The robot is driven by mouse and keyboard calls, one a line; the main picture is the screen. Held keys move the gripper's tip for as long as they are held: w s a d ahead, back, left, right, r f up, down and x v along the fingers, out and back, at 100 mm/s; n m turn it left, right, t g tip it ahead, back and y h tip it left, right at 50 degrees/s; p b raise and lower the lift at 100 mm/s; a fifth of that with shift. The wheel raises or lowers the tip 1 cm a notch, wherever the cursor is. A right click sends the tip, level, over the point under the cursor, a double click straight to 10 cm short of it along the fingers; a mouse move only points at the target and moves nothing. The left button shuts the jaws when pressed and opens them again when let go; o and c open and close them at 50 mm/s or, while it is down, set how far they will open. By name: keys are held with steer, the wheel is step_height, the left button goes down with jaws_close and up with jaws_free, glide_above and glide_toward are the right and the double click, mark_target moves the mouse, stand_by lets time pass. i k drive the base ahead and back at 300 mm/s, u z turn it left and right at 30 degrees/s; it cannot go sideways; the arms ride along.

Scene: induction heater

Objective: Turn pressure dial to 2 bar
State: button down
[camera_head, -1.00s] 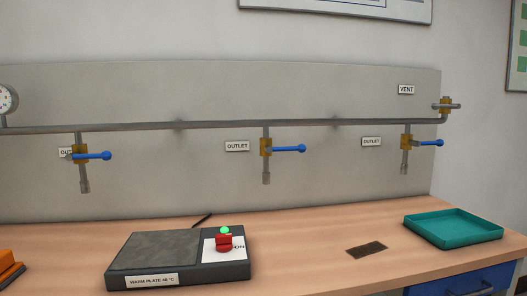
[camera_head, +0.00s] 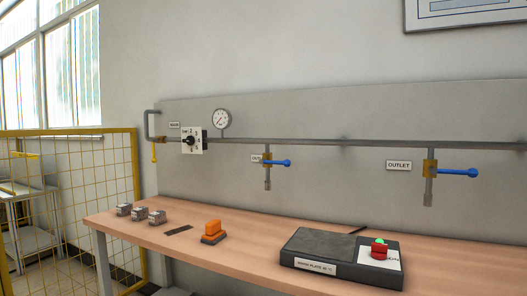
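The pressure dial (camera_head: 190,141) is a dark knob on a white, numbered square plate, mounted on the pipe at the left of the grey back panel. Its setting is too small to read for certain. A round white gauge (camera_head: 222,119) stands on the pipe just right of the dial; its needle reading is too small to make out. My gripper is not in view, so nothing is seen touching the dial.
Below are a wooden bench (camera_head: 235,260), an orange block (camera_head: 213,230), several small grey blocks (camera_head: 140,213) and a warm plate (camera_head: 335,250) with a red switch. Blue-handled outlet valves (camera_head: 275,162) hang from the pipe. A yellow mesh fence (camera_head: 80,190) stands at left.

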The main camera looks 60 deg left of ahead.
mark_target(190, 141)
steer(key=u, duration=2.35)
steer(key=k, duration=1.3)
steer(key=u, duration=0.45)
steer(key=i, duration=0.75)
steer(key=u, duration=0.75)
steer(key=i, duration=1.15)
steer(key=z, duration=0.2)
